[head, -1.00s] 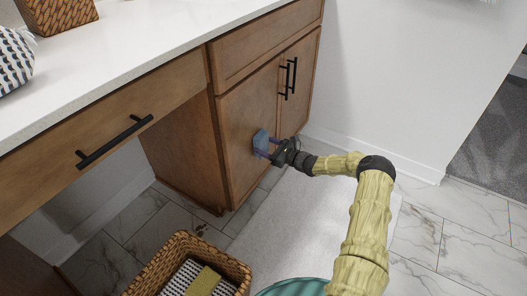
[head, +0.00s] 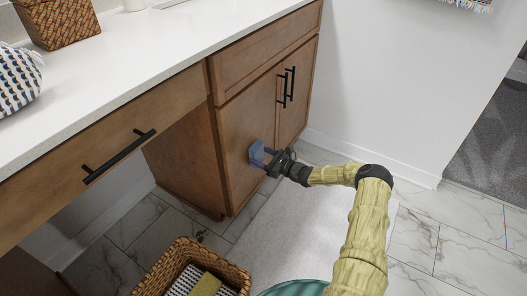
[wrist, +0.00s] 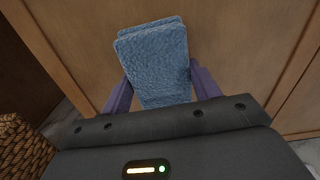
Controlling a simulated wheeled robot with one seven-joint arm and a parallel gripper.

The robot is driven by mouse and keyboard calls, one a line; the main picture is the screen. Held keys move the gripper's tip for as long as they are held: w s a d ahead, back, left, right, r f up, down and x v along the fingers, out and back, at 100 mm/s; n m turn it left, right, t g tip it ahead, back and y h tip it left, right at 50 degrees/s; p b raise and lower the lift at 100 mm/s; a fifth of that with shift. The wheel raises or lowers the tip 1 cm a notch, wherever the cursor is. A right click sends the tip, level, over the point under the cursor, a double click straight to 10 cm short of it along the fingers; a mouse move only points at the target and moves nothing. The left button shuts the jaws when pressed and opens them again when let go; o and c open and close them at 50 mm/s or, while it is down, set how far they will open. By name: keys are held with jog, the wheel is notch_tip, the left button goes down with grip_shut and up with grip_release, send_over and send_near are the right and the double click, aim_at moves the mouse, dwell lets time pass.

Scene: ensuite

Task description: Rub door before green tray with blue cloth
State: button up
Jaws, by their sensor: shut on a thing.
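The blue cloth (head: 257,152) is a small folded pad held against or very near the left cabinet door (head: 242,125), at about mid-height. The door is brown wood with a black bar handle (head: 281,87) near its upper right. My gripper (head: 268,156) is shut on the cloth, with its purple fingers on either side. In the wrist view the cloth (wrist: 155,60) stands between the fingers in front of the brown door (wrist: 240,45). I cannot tell whether the cloth touches the wood. I cannot make out a green tray for sure.
A wicker basket (head: 240,274) with folded cloths stands on the floor at the bottom. A pale mat (head: 270,240) lies before the cabinet. The white countertop (head: 150,62) and a drawer with a black handle (head: 118,157) are at the left. The right floor is clear.

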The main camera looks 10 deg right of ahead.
aim_at(246, 162)
jog(key=shift+s+a+r+p, duration=0.2)
jog(key=shift+s+a+p, duration=0.25)
jog(key=shift+p, duration=0.1)
jog(key=shift+s+a+f, duration=0.1)
jog(key=shift+s+f, duration=0.05)
jog(key=shift+f, duration=0.05)
jog(key=p, duration=0.1)
jog(key=s+a+p, duration=0.1)
jog(key=shift+s+a+r+p, duration=0.15)
jog(key=shift+a+r+p, duration=0.05)
jog(key=shift+a+p, duration=0.1)
jog(key=shift+s+a+p, duration=0.5)
jog(key=shift+a+p, duration=0.05)
jog(key=shift+p, duration=0.25)
jog(key=shift+a+f, duration=0.15)
jog(key=shift+s, duration=0.1)
